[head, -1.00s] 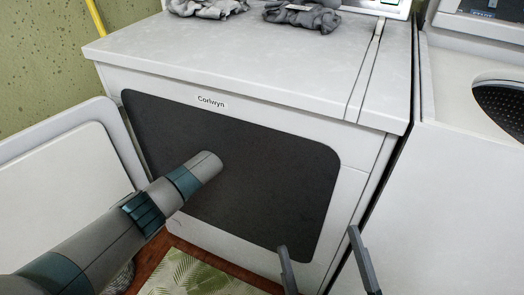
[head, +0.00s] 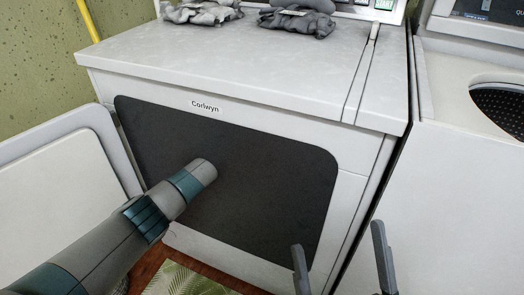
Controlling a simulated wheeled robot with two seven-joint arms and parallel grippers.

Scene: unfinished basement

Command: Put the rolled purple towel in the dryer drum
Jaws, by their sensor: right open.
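The white dryer (head: 352,210) stands in front of me with a wide dark front opening (head: 270,170). The inside is too dark to make out a drum. Its door (head: 60,185) is swung open to the left. No purple towel shows in this view. My left arm reaches in from the lower left, and its visible end is in front of the dark opening. The left gripper does not show. My right gripper (head: 339,240) is at the bottom, open, with nothing visible between its fingers, in front of the dryer's lower right part.
Two crumpled grey cloths (head: 203,13) (head: 297,20) lie on the dryer's top at the back. Another white machine (head: 460,180) stands close on the right. A leaf-patterned mat (head: 185,280) lies on the wooden floor below. A yellow pipe (head: 87,22) runs along the green wall.

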